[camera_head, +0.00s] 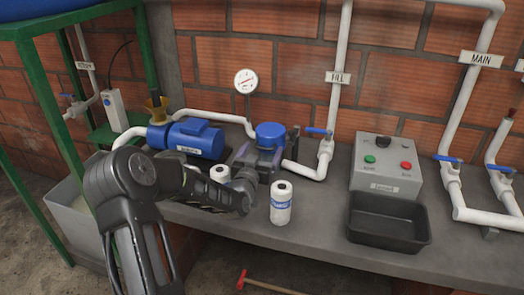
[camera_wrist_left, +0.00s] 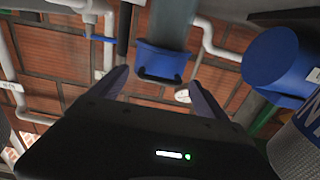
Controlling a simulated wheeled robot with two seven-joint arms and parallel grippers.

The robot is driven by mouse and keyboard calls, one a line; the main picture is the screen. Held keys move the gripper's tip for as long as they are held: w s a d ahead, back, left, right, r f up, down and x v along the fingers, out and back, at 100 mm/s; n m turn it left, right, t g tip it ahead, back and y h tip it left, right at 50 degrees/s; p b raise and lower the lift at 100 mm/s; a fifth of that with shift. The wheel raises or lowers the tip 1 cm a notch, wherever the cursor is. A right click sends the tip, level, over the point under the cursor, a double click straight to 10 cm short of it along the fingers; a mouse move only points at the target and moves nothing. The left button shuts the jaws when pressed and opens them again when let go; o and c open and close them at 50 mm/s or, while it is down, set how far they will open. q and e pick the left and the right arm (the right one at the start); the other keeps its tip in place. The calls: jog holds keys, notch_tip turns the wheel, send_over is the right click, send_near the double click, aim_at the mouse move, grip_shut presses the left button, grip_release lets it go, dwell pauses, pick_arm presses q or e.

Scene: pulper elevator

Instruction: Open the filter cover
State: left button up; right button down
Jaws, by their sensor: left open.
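The blue round filter cover (camera_head: 271,130) sits on top of the filter housing on the grey counter. It also shows in the left wrist view (camera_wrist_left: 160,62), with a dark handle loop on its near side. My left gripper (camera_head: 258,157) is open and empty, just in front of the filter. In the left wrist view the cover lies beyond and between the two spread fingertips (camera_wrist_left: 157,82), apparently apart from them. The gripper hides part of the filter housing in the head view. My right gripper is not in view.
A blue pump motor (camera_head: 196,138) stands left of the filter. White cartridges stand close by, one in front right (camera_head: 281,203) and one behind my arm (camera_head: 220,173). A valve with a blue handle (camera_head: 320,132), a control box (camera_head: 387,170) and a black tray (camera_head: 388,222) are to the right.

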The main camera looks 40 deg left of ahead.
pick_arm(q)
grip_shut()
dwell(0.9)
